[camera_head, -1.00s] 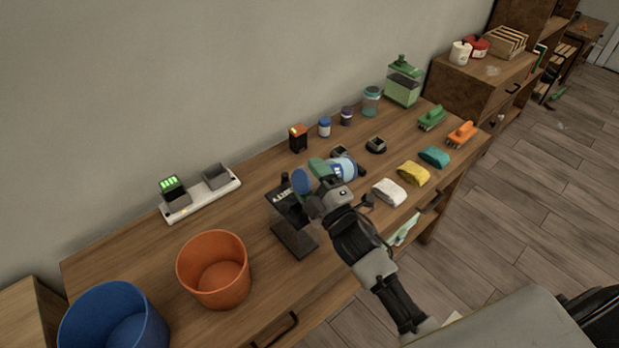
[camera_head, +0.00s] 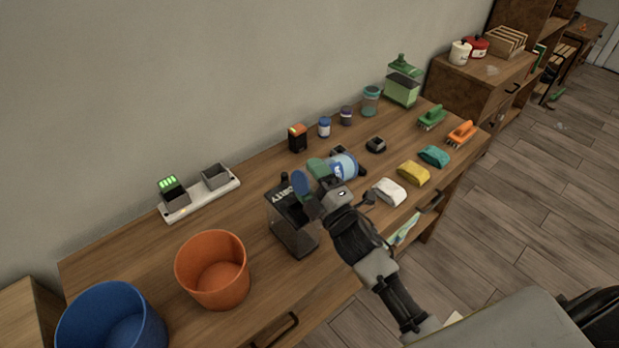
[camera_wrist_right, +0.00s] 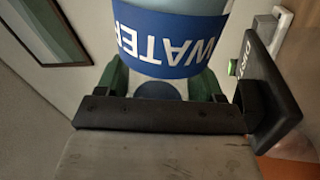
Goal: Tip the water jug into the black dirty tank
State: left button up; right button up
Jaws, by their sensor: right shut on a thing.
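The water jug (camera_head: 344,165) is light blue with a blue and white label and lies tipped far over in my right gripper (camera_head: 319,174). In the right wrist view, the jug (camera_wrist_right: 178,45) shows its upside-down WATER label between the green fingers of my right gripper (camera_wrist_right: 165,88), which is shut on it. A flat blue round end (camera_head: 300,184) shows on the tank side of the gripper. The black dirty tank (camera_head: 293,236) stands upright on the table just below and left of it. The tank's dark lid (camera_wrist_right: 272,85) is close beside the gripper. Any flow of water cannot be made out. My left gripper is out of view.
An orange bucket (camera_head: 213,272) and a blue bucket (camera_head: 110,322) stand left of the tank. A charger strip (camera_head: 200,195) lies by the wall. Small jars, a green-lidded container (camera_head: 402,82), brushes and coloured pads, including a white one (camera_head: 389,192), are to the right.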

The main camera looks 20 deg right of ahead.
jog(key=shift+f+n+b, duration=0.25)
jog(key=shift+n+b, duration=0.1)
jog(key=shift+n, duration=0.25)
jog(key=shift+y, duration=0.4)
jog(key=shift+f+n+b, duration=0.2)
jog(key=shift+n+b, duration=0.1)
jog(key=shift+n, duration=0.2)
jog(key=shift+f, duration=0.15)
jog(key=shift+f+n+y+b, duration=0.1)
jog(key=shift+n+y+b, duration=0.2)
jog(key=shift+n, duration=0.2)
jog(key=shift+d+f, duration=0.1)
